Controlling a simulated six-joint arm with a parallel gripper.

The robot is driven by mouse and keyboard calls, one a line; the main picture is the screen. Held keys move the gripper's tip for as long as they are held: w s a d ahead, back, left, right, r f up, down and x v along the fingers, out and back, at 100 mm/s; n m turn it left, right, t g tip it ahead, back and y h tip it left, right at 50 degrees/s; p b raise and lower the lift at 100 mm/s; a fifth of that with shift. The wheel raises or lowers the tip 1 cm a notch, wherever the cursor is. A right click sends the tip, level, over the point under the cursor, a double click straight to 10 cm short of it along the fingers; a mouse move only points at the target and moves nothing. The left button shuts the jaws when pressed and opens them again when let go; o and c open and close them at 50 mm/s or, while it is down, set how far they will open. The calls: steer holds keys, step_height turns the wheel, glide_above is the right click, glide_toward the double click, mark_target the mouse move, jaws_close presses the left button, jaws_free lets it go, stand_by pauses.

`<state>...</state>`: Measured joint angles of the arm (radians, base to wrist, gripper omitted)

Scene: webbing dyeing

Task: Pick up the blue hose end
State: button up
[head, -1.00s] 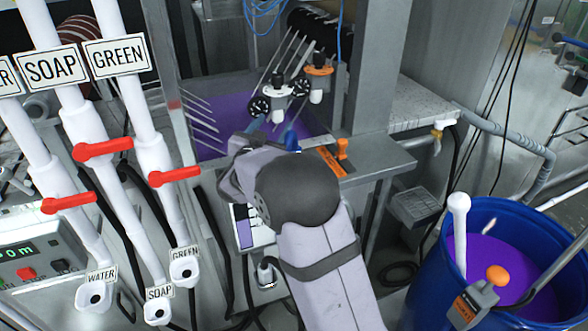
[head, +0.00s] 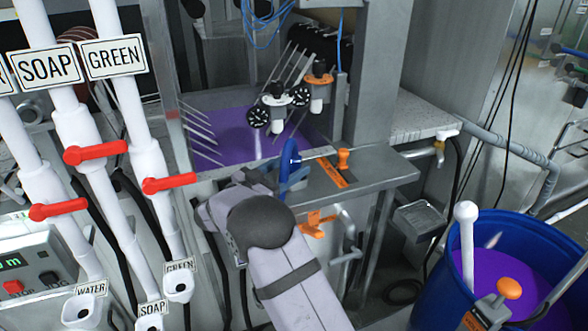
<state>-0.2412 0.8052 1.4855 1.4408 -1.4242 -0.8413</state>
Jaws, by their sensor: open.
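My gripper (head: 290,182) is in the middle of the head view, beyond my wrist, in front of the steel ledge. It is open; my wrist hides part of it, and I see nothing held. A blue round part (head: 290,158) stands upright just above it, by the front edge of the purple bath. I cannot tell whether they touch. I cannot make out a blue hose end for certain.
The purple dye bath (head: 235,130) lies behind. An orange-handled valve (head: 343,158) sits on the steel ledge (head: 385,168). White pipes with red levers (head: 95,152) stand at left. A blue barrel (head: 445,290) of purple liquid stands at lower right.

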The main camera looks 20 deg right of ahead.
mark_target(301, 161)
steer(key=shift+p+x, duration=1.15)
steer(key=shift+x, duration=0.95)
steer(key=shift+w+d, duration=0.1)
steer(key=shift+d, duration=0.45)
jaws_close()
steer(key=shift+r, duration=0.1)
